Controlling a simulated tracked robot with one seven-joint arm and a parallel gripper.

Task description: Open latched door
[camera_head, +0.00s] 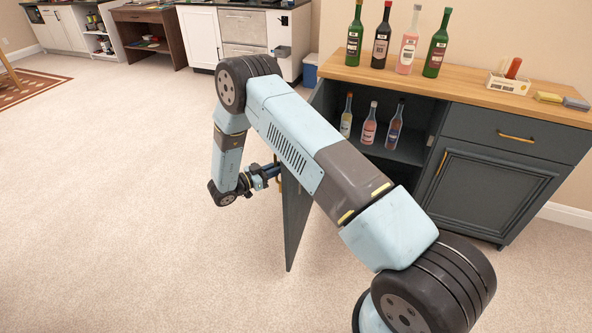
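The dark grey cabinet door (296,218) stands swung well out from the left part of the cabinet (490,165). Its lower part shows below my arm, which hides much of the rest. My gripper (278,174) is at the left side of this door, close to its outer edge. A small yellowish piece, perhaps the door's handle, shows by the fingertips. I cannot tell whether the fingers are shut on it. The opened compartment shows several bottles (368,124) on a shelf. The right door (472,184) of the cabinet is shut.
Several bottles (408,40) stand on the wooden top (462,88), with a small white holder (508,82) and sponges (562,100) to the right. A blue bin (310,70) is behind the cabinet's left side. The carpet (120,180) to the left is clear.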

